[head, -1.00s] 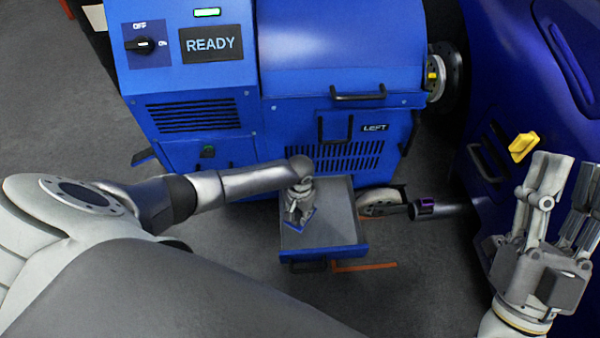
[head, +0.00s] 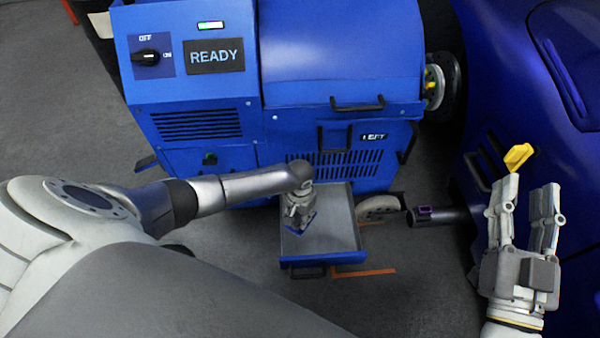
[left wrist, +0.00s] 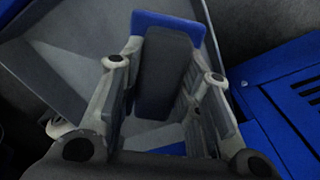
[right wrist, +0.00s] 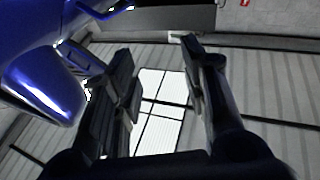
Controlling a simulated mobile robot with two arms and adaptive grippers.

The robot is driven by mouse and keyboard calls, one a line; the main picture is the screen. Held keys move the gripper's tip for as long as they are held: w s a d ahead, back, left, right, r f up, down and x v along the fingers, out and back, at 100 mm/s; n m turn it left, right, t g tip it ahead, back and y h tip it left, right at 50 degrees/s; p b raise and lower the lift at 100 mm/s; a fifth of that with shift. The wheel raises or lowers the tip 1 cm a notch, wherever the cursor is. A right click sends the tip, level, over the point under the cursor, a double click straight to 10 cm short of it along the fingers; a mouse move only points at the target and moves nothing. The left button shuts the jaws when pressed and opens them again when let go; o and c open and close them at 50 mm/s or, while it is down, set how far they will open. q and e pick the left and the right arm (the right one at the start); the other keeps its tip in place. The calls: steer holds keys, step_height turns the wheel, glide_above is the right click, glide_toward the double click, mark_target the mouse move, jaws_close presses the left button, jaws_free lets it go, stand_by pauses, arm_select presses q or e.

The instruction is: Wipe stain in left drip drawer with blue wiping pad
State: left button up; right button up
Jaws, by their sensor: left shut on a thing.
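The left drip drawer (head: 343,220) is pulled out below the LEFT-labelled side of the blue machine, showing its grey floor and blue front. My left gripper (head: 299,212) is inside the drawer area, shut on the dark handle of the blue wiping pad (head: 303,228). In the left wrist view, the dark handle (left wrist: 165,75) sits between the fingers and the blue pad (left wrist: 204,35) shows beyond it, over the drawer (left wrist: 60,70). I cannot tell whether the pad touches the floor. No stain can be made out. My right gripper (head: 527,195) is open and empty at the right.
The blue dynamometer cabinet (head: 200,125) stands behind the drawer, with a READY display (head: 215,56). A blue car body (head: 500,75) with a yellow part (head: 518,157) is near my right gripper. A dark tube with a purple ring (head: 425,212) lies right of the drawer.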

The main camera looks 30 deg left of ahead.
step_height(320, 180, down, 6)
steer(key=d+g+h+p, duration=0.1)
steer(key=g, duration=0.2)
steer(key=shift+w+g, duration=0.25)
steer(key=shift+g, duration=0.05)
